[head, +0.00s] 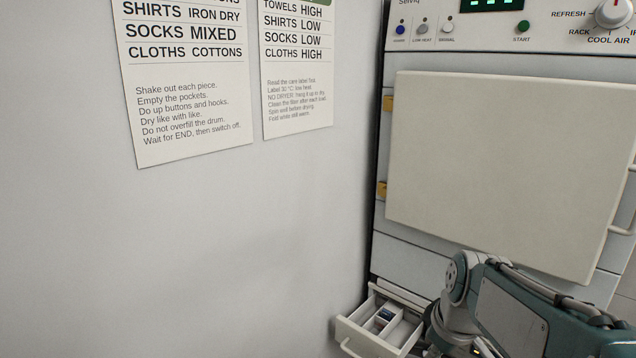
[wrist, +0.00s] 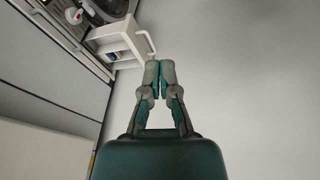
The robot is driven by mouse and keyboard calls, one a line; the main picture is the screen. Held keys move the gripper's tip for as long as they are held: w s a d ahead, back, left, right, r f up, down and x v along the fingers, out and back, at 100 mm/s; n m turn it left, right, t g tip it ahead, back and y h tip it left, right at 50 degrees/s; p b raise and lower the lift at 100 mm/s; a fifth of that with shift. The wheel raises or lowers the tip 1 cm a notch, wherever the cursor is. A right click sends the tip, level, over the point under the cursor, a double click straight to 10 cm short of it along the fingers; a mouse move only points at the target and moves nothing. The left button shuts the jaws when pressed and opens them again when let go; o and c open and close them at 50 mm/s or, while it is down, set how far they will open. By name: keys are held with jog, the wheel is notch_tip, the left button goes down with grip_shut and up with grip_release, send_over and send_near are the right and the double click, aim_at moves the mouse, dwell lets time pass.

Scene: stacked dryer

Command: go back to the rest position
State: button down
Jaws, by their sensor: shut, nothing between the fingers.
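My gripper (wrist: 160,66) shows in the wrist view with its two grey fingertips together and nothing between them. It points toward the plain grey wall, apart from any object. In the head view my arm reaches across the lower right, and the gripper itself is not visible there. The dryer (head: 412,240) stands at the right with its large cream door (head: 500,165) facing me. A small drawer (head: 372,335) at its lower left is pulled out, and it also shows at the top of the wrist view (wrist: 114,45).
The drawer has compartments with a small dark item (head: 384,316) in one. Two printed notices (head: 185,90) hang on the wall (head: 200,250). The dryer's control panel (head: 480,28) has buttons and a knob (head: 613,12). The space before the wall, left of the dryer, is clear.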

jog(key=s+a+m+t, duration=0.1)
jog(key=s+a+m, duration=0.1)
jog(key=s, duration=0.5)
jog(key=s+a+r+m+t, duration=0.1)
jog(key=s+m, duration=0.3)
jog(key=s, duration=0.3)
jog(key=shift+a+r+m+t+h, duration=0.2)
jog(key=shift+a+m+t+h, duration=0.1)
jog(key=shift+a+m, duration=0.1)
jog(key=shift+d, duration=0.15)
